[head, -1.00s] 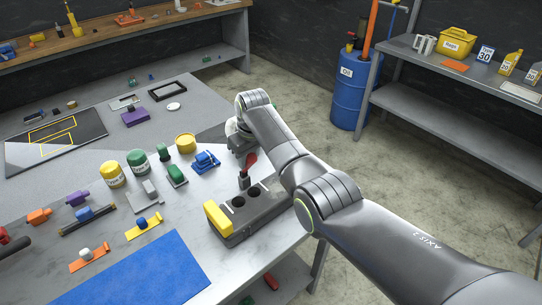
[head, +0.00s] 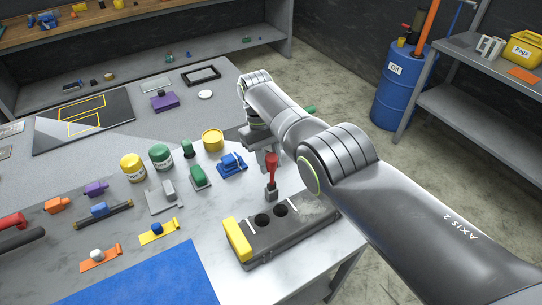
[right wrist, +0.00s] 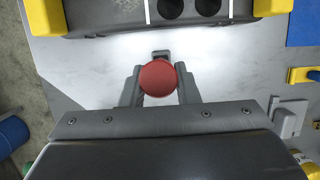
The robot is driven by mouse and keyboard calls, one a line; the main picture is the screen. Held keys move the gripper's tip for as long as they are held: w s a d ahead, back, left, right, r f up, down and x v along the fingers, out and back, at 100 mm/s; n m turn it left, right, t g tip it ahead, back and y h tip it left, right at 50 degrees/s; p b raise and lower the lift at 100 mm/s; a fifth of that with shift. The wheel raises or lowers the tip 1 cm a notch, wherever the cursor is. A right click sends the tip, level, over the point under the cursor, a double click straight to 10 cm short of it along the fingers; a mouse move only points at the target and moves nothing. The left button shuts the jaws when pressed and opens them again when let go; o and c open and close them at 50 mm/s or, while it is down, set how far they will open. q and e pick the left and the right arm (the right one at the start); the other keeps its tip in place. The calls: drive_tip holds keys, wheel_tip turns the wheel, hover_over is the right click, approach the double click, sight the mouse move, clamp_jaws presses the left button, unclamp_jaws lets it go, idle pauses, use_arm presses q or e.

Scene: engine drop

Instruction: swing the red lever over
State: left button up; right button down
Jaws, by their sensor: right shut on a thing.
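The red lever (head: 272,168) stands nearly upright on a small grey mount at the back edge of a dark grey block (head: 290,236) with two round holes and a yellow end. My right gripper (head: 266,152) is at the lever's top and shut on it. In the right wrist view the lever's round red top (right wrist: 158,78) sits between the two fingers (right wrist: 159,88), which partly hide its shaft. My left gripper is not in view.
A blue toy-like part (head: 232,164), a green part (head: 200,177) and several pots, such as a yellow one (head: 213,140), stand left of the lever. A blue mat (head: 150,280) lies in front. The table's right edge is close to the block.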

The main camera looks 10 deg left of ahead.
idle(0.4)
drive_tip(key=c, duration=1.1)
unclamp_jaws()
drive_tip(key=shift+w+f, duration=0.1)
drive_tip(key=shift+w, duration=0.1)
